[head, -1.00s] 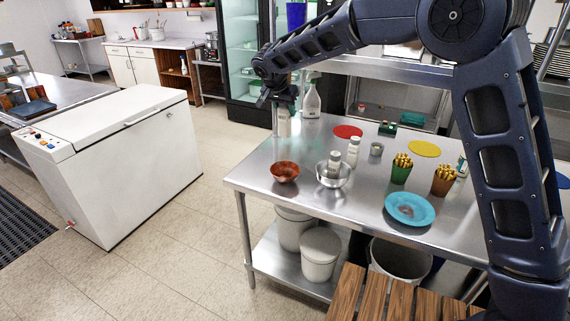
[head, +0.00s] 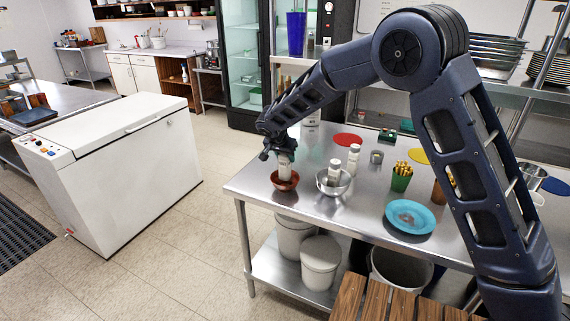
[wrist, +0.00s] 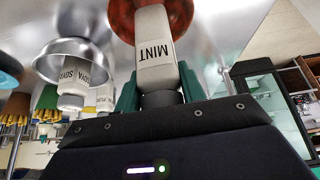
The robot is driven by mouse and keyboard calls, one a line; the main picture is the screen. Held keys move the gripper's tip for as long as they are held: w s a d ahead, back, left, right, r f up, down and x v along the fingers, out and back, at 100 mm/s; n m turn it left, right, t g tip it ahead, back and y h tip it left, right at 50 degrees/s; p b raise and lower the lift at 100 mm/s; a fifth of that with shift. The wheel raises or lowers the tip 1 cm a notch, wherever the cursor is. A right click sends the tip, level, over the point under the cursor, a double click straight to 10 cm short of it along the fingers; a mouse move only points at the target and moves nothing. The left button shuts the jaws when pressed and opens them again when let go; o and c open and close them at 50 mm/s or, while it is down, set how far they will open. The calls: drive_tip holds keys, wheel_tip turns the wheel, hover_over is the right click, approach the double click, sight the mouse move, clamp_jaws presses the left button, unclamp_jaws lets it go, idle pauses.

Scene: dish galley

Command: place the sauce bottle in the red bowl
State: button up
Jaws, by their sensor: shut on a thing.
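My gripper (head: 282,153) is shut on a white sauce bottle (head: 285,170) with a dark cap. In the wrist view the bottle (wrist: 153,45) shows the label MINT, and the green fingers of my gripper (wrist: 158,88) close on it near the cap end. The red bowl (head: 285,184) stands near the table's left front edge. The bottle is upright, with its lower end at the bowl's opening. The bowl also shows in the wrist view (wrist: 122,18), behind the bottle's base. Whether the bottle touches the bowl's bottom is hidden.
A blue plate (head: 410,217) and a green cup (head: 401,178) are farther right.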

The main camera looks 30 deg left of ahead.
sight(285, 165)
drive_tip(key=shift+f, duration=1.6)
drive_tip(key=shift+f, duration=0.5)
drive_tip(key=o, duration=1.1)
drive_tip(key=v, duration=1.3)
drive_tip(key=shift+w, duration=0.25)
